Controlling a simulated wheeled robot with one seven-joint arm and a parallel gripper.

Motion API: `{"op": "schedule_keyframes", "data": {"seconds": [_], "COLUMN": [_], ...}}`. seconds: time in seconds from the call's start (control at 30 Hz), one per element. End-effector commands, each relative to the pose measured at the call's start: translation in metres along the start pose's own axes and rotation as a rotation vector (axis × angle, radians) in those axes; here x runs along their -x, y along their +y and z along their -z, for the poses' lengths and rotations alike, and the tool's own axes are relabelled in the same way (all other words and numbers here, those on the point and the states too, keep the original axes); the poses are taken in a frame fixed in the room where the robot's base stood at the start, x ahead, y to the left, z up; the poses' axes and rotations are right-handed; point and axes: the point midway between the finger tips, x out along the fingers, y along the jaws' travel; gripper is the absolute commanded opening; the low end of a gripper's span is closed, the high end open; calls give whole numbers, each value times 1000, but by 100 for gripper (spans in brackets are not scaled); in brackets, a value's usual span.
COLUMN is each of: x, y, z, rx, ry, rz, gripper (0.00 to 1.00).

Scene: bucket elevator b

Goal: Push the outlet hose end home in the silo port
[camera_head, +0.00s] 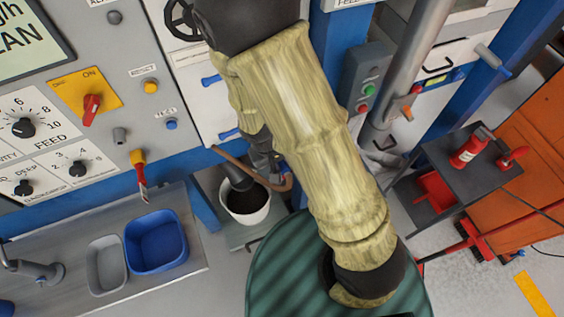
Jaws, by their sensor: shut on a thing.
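My arm in its pale yellow sleeve fills the middle of the head view. Its far end comes down to my gripper (265,168), which is small, dark and partly hidden behind the sleeve. A thin brown hose (228,157) runs from the upper left to the gripper and bends round below it. The gripper is shut, apparently on this hose; the grip itself is too small to see clearly. I take it as the outlet hose. I cannot pick out its end or the silo port. A green ribbed round body (285,275), possibly the silo, lies below, partly behind my arm.
A white bucket (258,215) with dark contents stands under a dark spout (237,174), close below the gripper. A bench with a blue tub (156,243) and grey tub (107,265) is left. The control panel (120,60) rises behind. A dark cart (455,160) is right.

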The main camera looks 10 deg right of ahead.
Motion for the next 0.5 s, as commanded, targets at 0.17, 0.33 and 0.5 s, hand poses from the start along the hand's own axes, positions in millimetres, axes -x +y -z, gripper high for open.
{"op": "schedule_keyframes", "data": {"seconds": [0.17, 0.33, 0.5], "x": [2, 2, 2], "y": [1, 1, 1], "z": [15, 28, 42], "rx": [-2, -3, -3], "ry": [0, -1, 0], "rz": [0, 0, 0], "gripper": [0, 0, 0]}}
